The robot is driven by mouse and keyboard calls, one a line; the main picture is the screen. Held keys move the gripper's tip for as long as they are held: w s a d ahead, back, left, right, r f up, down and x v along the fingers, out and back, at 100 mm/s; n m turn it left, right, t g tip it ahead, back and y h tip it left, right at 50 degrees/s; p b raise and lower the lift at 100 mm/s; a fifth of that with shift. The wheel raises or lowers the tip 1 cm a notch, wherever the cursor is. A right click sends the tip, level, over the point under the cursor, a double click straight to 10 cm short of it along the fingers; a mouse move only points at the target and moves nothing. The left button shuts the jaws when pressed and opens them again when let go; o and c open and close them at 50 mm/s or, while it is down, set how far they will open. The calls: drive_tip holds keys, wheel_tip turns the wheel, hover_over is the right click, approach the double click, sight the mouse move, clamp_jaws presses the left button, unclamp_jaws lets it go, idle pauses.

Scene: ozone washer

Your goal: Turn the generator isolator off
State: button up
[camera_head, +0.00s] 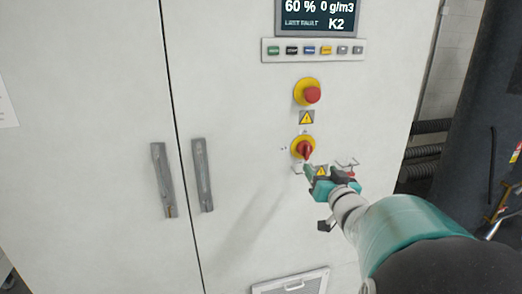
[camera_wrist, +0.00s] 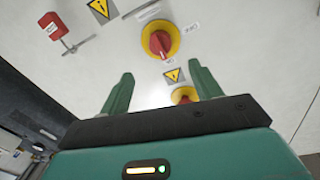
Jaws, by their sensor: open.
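The generator isolator (camera_head: 303,148) is a red rotary handle on a round yellow plate on the white cabinet door. In the head view its handle stands near vertical. In the wrist view the isolator (camera_wrist: 160,42) shows beyond the fingertips, with small marks beside it that look like ON and OFF. My gripper (camera_head: 318,172) is just below and right of the isolator in the head view. In the wrist view my gripper (camera_wrist: 160,70) has its two green fingers spread apart, with nothing between them. The handle appears clear of the fingers; the exact gap to the door cannot be told.
A red mushroom button (camera_head: 312,94) on a yellow plate sits above the isolator, with a warning label (camera_head: 307,118) between them. A display (camera_head: 317,17) and button row are above. Two door handles (camera_head: 202,175) are left.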

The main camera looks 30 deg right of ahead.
sight(308, 153)
drive_tip(key=x, duration=1.1)
drive_tip(key=shift+w+f, duration=0.1)
drive_tip(key=shift+w, duration=0.05)
drive_tip(key=c, duration=1)
